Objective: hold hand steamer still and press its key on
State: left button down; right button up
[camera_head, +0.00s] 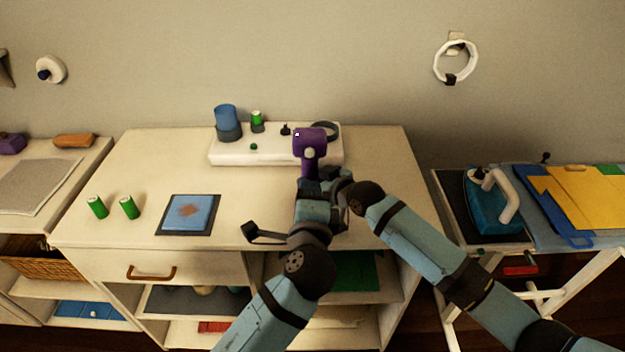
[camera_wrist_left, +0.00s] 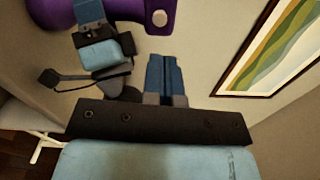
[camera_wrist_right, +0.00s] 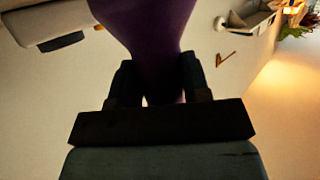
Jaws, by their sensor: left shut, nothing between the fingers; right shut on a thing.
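The purple hand steamer (camera_head: 310,136) is held upright above the back of the cabinet, with a pale round key (camera_head: 309,153) facing me. My right gripper (camera_wrist_right: 158,70) is shut on its handle (camera_wrist_right: 152,25). The steamer also shows at the top of the left wrist view (camera_wrist_left: 122,18), with the key (camera_wrist_left: 160,18) at its edge. My left gripper (camera_wrist_left: 166,60) is shut and empty, its fingertips a little apart from the key in that view. In the head view the two wrists crowd together below the steamer, and the fingers are largely hidden.
The white cabinet top (camera_head: 130,165) carries a white base unit (camera_head: 225,152) with a blue tank (camera_head: 227,118), a blue pad (camera_head: 188,213) and two green cylinders (camera_head: 97,207). An iron (camera_head: 490,205) stands at the right.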

aim_at(310, 166)
pick_arm(q)
jog(key=shift+w+f+m+h, duration=0.1)
jog(key=shift+w+m+h, duration=1.4)
jog(key=shift+h, duration=0.95)
jog(key=shift+w+f+m+h, duration=0.1)
jog(key=shift+w+m+h, duration=1.05)
jog(key=shift+m+h, duration=1.05)
jog(key=shift+w+f+m+h, duration=0.1)
jog(key=shift+w+m+h, duration=1.25)
jog(key=shift+h, duration=1.4)
jog(key=shift+w, duration=0.15)
